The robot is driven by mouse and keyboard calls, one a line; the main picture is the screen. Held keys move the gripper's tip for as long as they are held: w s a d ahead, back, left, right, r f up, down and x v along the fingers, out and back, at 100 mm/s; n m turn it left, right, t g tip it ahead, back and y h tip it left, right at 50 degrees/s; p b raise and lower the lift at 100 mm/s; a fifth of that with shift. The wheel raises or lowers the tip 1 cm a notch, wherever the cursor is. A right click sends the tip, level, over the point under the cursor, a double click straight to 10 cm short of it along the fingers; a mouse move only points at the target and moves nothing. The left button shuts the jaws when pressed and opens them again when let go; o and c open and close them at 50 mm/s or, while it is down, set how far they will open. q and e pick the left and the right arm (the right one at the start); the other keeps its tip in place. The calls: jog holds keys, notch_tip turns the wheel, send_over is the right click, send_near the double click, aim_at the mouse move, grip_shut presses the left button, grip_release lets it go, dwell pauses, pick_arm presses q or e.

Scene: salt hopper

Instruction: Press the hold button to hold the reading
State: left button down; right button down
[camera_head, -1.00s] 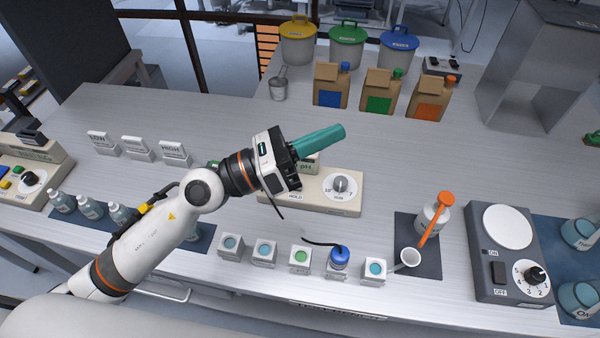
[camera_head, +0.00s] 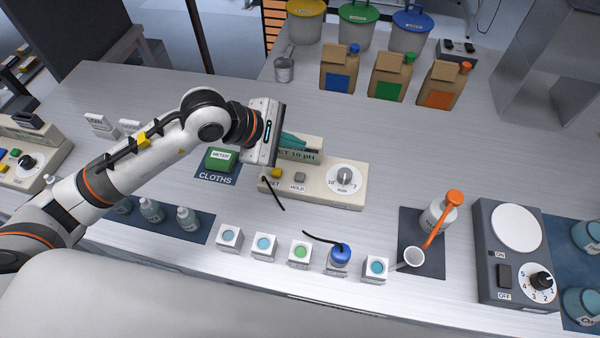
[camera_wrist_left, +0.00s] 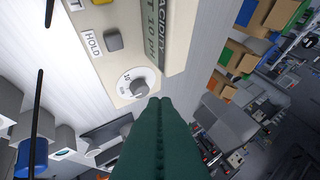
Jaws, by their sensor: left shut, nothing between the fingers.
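The beige pH meter (camera_head: 325,195) stands on the bench, with a display reading about "10 pH" (camera_head: 300,155) and a round dial (camera_head: 345,177). Its grey hold button (camera_head: 299,176) sits above the HOLD label, right of a yellow button (camera_head: 276,173). In the left wrist view the grey hold button (camera_wrist_left: 113,40) shows beside its label, near the dial (camera_wrist_left: 138,87). My left gripper (camera_head: 298,141) is shut and empty, behind the buttons by the display, apart from the hold button. Its teal fingers (camera_wrist_left: 158,108) are together in the wrist view. My right gripper is out of view.
Thin black cables lie nearby.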

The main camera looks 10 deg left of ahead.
pick_arm(q)
jog(key=b, duration=0.5)
send_over(303, 175)
jog(key=s+a, duration=0.1)
jog(key=a, duration=0.1)
notch_tip(303, 175, down, 8)
jog(key=shift+s+d+r, duration=0.1)
jog(key=shift+s+d, duration=0.05)
jog(key=shift+f+b, duration=0.5)
jog(key=shift+b, duration=0.1)
dwell(1.0)
jog(key=shift+f+b, duration=0.45)
jog(key=shift+b, duration=0.2)
jog(key=shift+f+b, duration=0.55)
jog(key=shift+b, duration=0.2)
dwell(0.6)
jog(key=shift+r, duration=0.1)
jog(key=shift+r+p, duration=0.45)
jog(key=shift+r, duration=0.45)
jog(key=shift+r, duration=0.1)
